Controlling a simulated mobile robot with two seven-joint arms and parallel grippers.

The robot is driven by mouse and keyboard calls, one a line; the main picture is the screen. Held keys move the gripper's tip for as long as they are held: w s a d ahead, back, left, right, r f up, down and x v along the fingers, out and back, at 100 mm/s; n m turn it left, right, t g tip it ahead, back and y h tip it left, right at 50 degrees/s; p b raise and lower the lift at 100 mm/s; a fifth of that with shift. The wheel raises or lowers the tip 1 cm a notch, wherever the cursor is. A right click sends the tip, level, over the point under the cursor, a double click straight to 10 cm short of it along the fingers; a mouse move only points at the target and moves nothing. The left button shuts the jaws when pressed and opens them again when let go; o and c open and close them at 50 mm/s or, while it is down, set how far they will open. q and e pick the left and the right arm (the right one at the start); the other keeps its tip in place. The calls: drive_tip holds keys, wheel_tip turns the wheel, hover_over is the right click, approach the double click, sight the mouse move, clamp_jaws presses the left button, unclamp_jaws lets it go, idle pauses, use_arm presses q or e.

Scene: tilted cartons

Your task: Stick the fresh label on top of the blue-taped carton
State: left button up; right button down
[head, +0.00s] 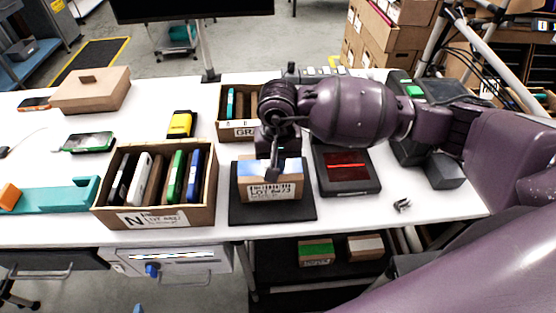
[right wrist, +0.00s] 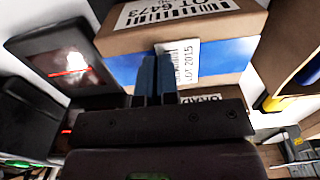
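The blue-taped carton (head: 286,189) is a brown box on a black pad, with blue tape across its top and a printed lot label on its front. In the right wrist view the carton (right wrist: 130,43) fills the upper middle. My right gripper (head: 275,172) points down at the carton's top. Its two blue fingers (right wrist: 157,72) are close together at the fresh label (right wrist: 187,62), a small white printed strip over the blue tape. The fingers hide part of the label; whether it is stuck down I cannot tell. My left gripper is not in view.
An open carton (head: 153,219) with several upright devices stands left of the pad (head: 243,213). Another open box (head: 224,129) stands behind. A dark device with a red line (head: 346,172) lies right of the pad. A small metal piece (head: 402,205) lies near the front edge.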

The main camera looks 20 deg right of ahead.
drive_tip(key=c, duration=1.8)
unclamp_jaws()
drive_tip(key=o, duration=0.5)
drive_tip(key=shift+c, duration=0.2)
drive_tip(key=shift+o, duration=0.3)
wheel_tip(320, 180, up, 17)
drive_tip(key=p, duration=0.1)
drive_tip(key=shift+f+p, duration=0.15)
drive_tip(key=shift+p, duration=0.15)
